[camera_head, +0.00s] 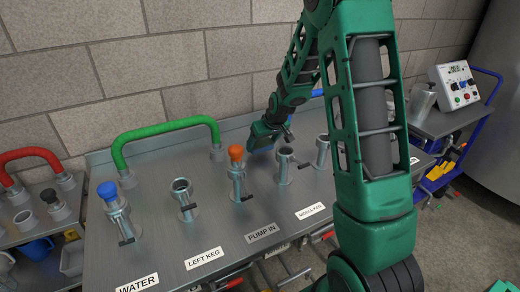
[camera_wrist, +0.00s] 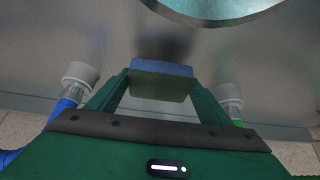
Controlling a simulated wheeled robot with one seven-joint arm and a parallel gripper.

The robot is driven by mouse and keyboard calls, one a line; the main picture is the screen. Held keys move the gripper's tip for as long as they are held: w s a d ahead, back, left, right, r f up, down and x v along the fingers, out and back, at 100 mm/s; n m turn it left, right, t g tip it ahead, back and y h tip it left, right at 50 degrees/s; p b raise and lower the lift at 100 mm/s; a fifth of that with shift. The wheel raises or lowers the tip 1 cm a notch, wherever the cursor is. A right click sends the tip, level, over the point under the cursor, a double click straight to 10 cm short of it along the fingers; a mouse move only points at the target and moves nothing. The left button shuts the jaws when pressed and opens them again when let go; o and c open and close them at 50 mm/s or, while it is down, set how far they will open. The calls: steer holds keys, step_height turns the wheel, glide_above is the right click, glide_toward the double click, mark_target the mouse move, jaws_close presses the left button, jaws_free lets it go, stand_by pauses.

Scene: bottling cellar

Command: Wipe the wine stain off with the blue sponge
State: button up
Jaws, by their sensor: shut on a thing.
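The blue sponge (camera_wrist: 161,72) is between the two green fingers of my gripper (camera_wrist: 160,88) in the wrist view. Its upper face is blue and its lower side looks greenish grey. In the head view my gripper (camera_head: 266,136) is low over the back part of the steel table (camera_head: 160,190), behind the orange-capped pipe. I cannot tell whether the sponge touches the steel. A dark blurred patch (camera_wrist: 166,44) lies just beyond the sponge in the wrist view; I cannot tell whether it is stain or shadow. No clear wine stain shows in the head view.
An orange-capped pipe (camera_head: 237,172), open steel pipes (camera_head: 284,165) and a blue-capped pipe (camera_head: 112,205) stand up from the table. A green hose (camera_head: 165,130) arches at the back left. The brick wall (camera_head: 180,80) is close behind. A control box (camera_head: 455,85) stands right.

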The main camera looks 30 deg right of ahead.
steer(key=shift+d+r, duration=0.1)
steer(key=shift+r, duration=2.5)
